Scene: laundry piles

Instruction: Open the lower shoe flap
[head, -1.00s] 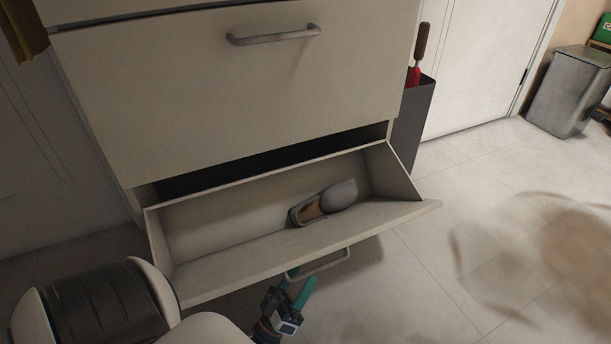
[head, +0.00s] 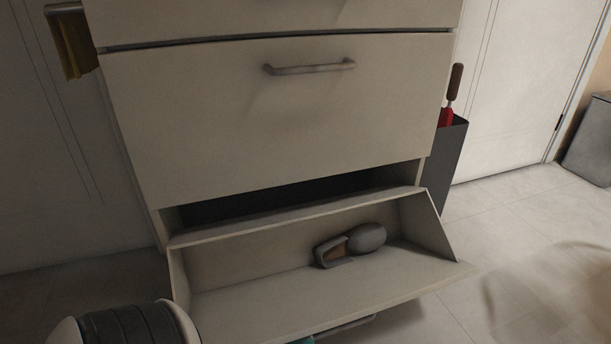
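The lower shoe flap (head: 420,281) is tilted out and stands open at the bottom of the pale cabinet. A grey shoe (head: 366,238) with a brown inside lies in its tray. The flap's bar handle (head: 347,326) shows just below its front edge. Of my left gripper (head: 307,340), only a bit of teal finger shows at the bottom edge, by the left end of the handle. Its grip is cut off by the frame. My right gripper is not in view.
The upper flap (head: 270,120) is shut, with its own bar handle (head: 310,69). A dark holder (head: 454,165) with a red, brown-handled tool stands right of the cabinet. A grey bin (head: 590,143) is at the far right. The floor between them is clear.

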